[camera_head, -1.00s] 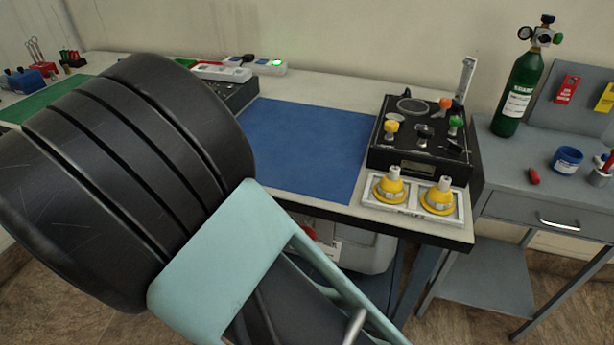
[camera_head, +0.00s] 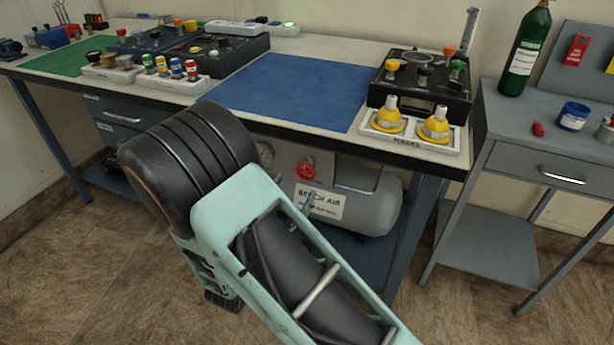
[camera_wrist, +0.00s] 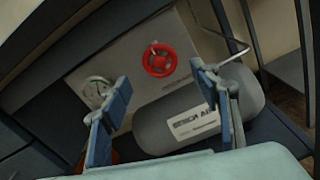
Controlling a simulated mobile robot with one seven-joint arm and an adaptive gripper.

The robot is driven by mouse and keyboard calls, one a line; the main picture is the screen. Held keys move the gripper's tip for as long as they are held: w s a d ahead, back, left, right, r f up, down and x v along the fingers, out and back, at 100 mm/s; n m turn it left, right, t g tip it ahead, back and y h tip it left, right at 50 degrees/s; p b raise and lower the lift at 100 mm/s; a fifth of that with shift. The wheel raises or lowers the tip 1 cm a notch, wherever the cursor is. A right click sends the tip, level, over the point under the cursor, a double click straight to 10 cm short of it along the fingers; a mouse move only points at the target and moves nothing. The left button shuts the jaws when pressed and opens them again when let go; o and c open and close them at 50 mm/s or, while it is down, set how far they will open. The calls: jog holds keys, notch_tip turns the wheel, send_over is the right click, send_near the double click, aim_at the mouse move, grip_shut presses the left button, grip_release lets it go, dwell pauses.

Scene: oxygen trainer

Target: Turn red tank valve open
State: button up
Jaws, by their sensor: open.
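The red valve wheel (camera_head: 306,169) is on the grey bench air unit under the table, just right of my arm in the head view. In the wrist view the red valve wheel (camera_wrist: 159,59) sits upper middle, on a flat grey panel. The grey tank (camera_wrist: 185,120) with a white "BENCH AIR" label lies to its lower right, and a round gauge (camera_wrist: 97,90) is to its left. My gripper (camera_wrist: 160,95) is open and empty, its fingers wide apart and pointing towards the panel. The wheel shows between and beyond the fingertips, apart from them. My arm hides part of the unit in the head view.
The bench (camera_head: 300,48) with a blue mat (camera_head: 290,90) is above the unit, and its legs flank the space below. Yellow masks (camera_head: 436,125) stand near its front right edge. A grey side table (camera_head: 555,140) is at right. The floor in front is clear.

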aim_at(304, 174)
jog(key=b+x, duration=0.1)
jog(key=x, duration=0.7)
jog(key=shift+w+d+b, duration=0.1)
jog(key=shift+w+b, duration=0.05)
jog(key=shift+b, duration=0.15)
jog(key=c, duration=1.2)
